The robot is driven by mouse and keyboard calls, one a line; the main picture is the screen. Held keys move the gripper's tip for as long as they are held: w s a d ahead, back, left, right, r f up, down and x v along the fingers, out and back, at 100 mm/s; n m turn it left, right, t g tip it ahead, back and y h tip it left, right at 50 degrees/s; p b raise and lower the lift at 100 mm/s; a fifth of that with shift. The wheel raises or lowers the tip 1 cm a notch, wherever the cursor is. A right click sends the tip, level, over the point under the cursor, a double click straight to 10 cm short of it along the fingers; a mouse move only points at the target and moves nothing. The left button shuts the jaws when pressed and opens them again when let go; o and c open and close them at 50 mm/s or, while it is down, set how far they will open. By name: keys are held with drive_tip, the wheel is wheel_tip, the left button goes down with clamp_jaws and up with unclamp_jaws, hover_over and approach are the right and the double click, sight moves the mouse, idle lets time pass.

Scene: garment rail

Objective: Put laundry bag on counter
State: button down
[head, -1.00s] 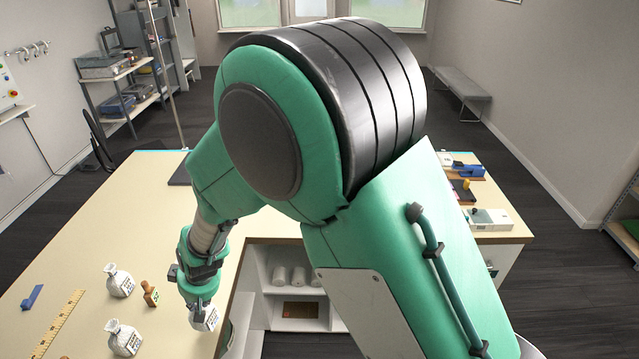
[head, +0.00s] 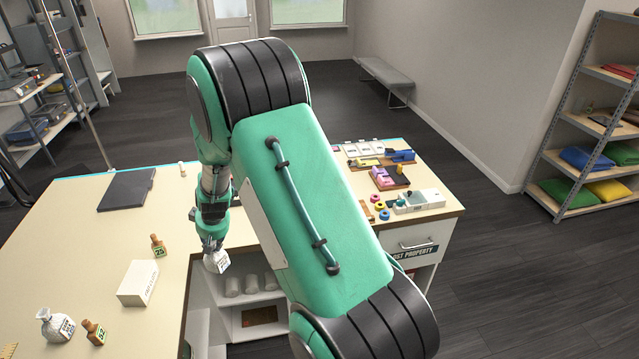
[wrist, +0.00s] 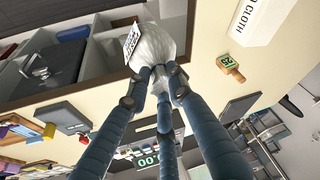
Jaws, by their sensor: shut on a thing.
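My gripper (head: 213,243) is shut on a white laundry bag (head: 217,262) with a black-lettered tag. The bag hangs under the fingers by the counter's inner edge, in front of the open shelves; its exact height is unclear. In the wrist view the fingers (wrist: 157,72) close on the gathered neck of the bag (wrist: 162,38), and its tag sticks out to the left. The cream counter (head: 75,240) runs along the left and back. A similar white bag (head: 55,325) stands on it at the lower left.
A white box (head: 138,284) and wooden stamps (head: 158,245) (head: 94,332) stand on the left counter. A dark flat pad (head: 127,190) lies farther back. Small tools and a white device (head: 418,201) crowd the right end. Open shelves (head: 255,318) hold pale rolls below.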

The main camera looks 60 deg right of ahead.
drive_tip(key=d+m, duration=0.1)
drive_tip(key=d, duration=0.9)
drive_tip(key=shift+s+f+h, duration=0.25)
drive_tip(key=shift+s+h, duration=0.05)
drive_tip(key=shift+s, duration=0.1)
drive_tip(key=shift+d, duration=0.1)
drive_tip(key=w+d+p, duration=0.1)
drive_tip(key=w+d, duration=0.2)
drive_tip(key=w, duration=0.4)
drive_tip(key=w+d+f+p, duration=0.1)
drive_tip(key=w+d, duration=0.3)
drive_tip(key=w, duration=0.3)
drive_tip(key=shift+w+f+p, duration=0.15)
drive_tip(key=shift+f+p, duration=0.05)
drive_tip(key=shift+p, duration=0.15)
drive_tip(key=shift+d+f, duration=0.1)
drive_tip(key=shift+f, duration=0.05)
drive_tip(key=shift+f+p, duration=0.35)
drive_tip(key=shift+f, duration=1.4)
drive_tip(key=c, duration=1.5)
unclamp_jaws()
drive_tip(key=shift+c, duration=0.2)
